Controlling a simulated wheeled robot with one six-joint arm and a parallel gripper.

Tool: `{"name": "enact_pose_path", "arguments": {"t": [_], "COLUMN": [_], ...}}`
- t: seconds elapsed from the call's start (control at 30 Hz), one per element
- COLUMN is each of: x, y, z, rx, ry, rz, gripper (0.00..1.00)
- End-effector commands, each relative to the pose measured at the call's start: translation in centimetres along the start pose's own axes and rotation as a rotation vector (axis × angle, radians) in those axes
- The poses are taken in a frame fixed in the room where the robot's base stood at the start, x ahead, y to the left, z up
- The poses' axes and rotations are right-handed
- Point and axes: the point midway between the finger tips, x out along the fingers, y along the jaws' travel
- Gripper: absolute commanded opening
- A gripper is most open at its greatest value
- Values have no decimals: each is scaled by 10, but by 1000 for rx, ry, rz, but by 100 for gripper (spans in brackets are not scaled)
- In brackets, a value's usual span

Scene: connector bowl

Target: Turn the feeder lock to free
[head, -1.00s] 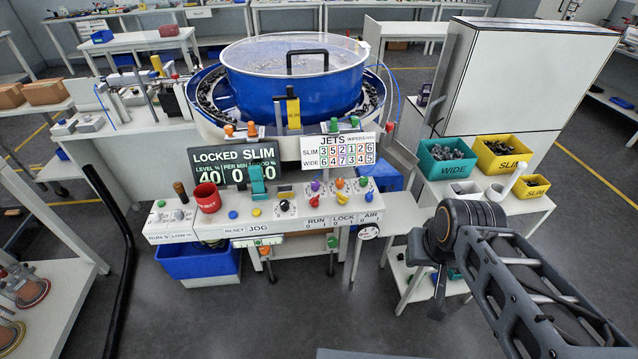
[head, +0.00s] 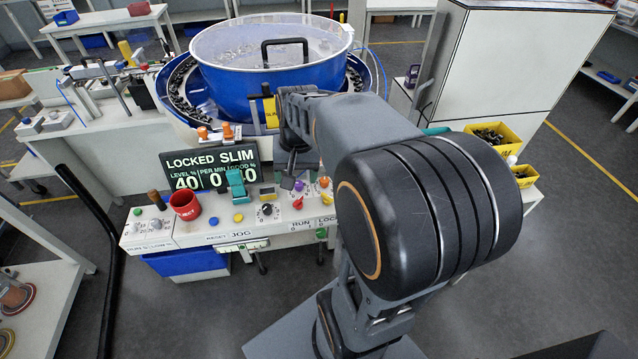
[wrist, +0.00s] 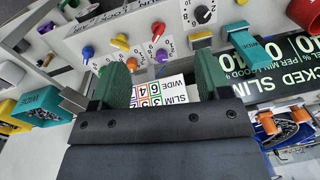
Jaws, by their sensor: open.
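The feeder lock knob, which looks like the yellow knob (head: 326,196) above the LOCK label, is on the sloped white panel. It also shows in the wrist view (wrist: 120,41), beside the red RUN knob (wrist: 160,30). Its exact pointing is too small to tell. The display (head: 210,168) reads LOCKED SLIM, with 40 and 0 visible and the last number partly covered. My gripper (head: 291,168) is over the panel's back edge in the head view. In the wrist view its green-padded fingers (wrist: 162,78) are apart and empty, with the knobs beyond them and no contact visible.
The blue bowl (head: 225,90) rises behind. My arm covers the panel's right end in the head view.

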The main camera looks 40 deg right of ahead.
Motion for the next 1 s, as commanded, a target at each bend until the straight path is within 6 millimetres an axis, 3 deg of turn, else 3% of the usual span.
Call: {"name": "enact_pose_path", "arguments": {"t": [0.03,0.2,0.4,0.67,1.0], "x": [-7,-4,5,24,83], "y": [13,54,98,117,107], "z": [-19,-66,-96,-101,-81], "rx": [99,385,608,703,703], "ry": [-51,-197,-312,-365,-366], "rz": [0,-17,-38,-51,-49], "gripper": [70,70,70,70,70]}}
